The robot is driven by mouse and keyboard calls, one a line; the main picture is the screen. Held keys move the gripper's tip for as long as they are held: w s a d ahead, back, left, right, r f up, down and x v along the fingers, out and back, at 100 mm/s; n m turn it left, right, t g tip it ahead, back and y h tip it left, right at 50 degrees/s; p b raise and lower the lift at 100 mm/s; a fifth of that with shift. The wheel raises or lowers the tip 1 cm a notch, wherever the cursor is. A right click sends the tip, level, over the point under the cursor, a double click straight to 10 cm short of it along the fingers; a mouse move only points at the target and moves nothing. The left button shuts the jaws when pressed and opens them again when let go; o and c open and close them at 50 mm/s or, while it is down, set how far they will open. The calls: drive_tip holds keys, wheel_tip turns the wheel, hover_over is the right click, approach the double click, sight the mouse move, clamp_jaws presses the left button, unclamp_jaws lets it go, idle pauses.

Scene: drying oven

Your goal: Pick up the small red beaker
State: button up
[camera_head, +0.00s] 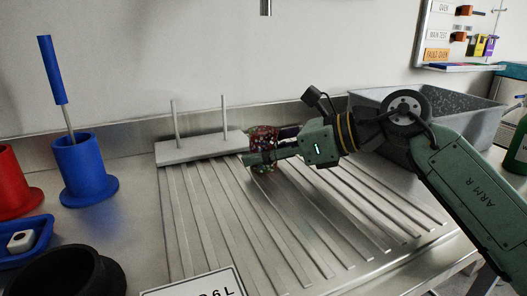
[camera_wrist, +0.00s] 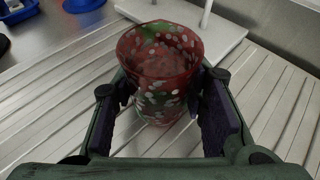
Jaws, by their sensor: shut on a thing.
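The small red beaker (camera_wrist: 160,80) is a red cup with white and green speckles, upright in the wrist view. My gripper (camera_wrist: 165,100) is shut on it, with one dark finger pad against each side. In the head view the beaker (camera_head: 264,142) is partly hidden behind my gripper (camera_head: 268,157), close to the right end of a pale rack base. I cannot tell whether the beaker's bottom touches the ribbed metal surface.
The pale rack base (camera_head: 200,149) with two upright rods stands beside the beaker. A grey basin (camera_head: 460,108) lies behind my arm. A blue holder (camera_head: 85,170), a red holder (camera_head: 12,185) and a blue tray (camera_head: 28,241) stand at left. The ribbed surface in front is clear.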

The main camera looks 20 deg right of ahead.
sight(264, 133)
drive_tip(key=shift+r, duration=0.1)
drive_tip(key=shift+s+r, duration=0.1)
drive_tip(key=shift+r, duration=1.6)
drive_tip(key=s+d, duration=0.1)
drive_tip(key=s, duration=0.4)
drive_tip(key=s+d+r, duration=0.1)
drive_tip(key=s, duration=0.9)
drive_tip(key=shift+d+r, duration=0.2)
drive_tip(key=shift+d, duration=0.2)
drive_tip(key=shift+s+r+p, duration=0.2)
drive_tip(key=shift+r+p, duration=0.25)
drive_tip(key=shift+p, duration=0.05)
wheel_tip(264, 133, up, 3)
drive_tip(key=shift+s+r+p, duration=0.1)
drive_tip(key=shift+p, duration=0.8)
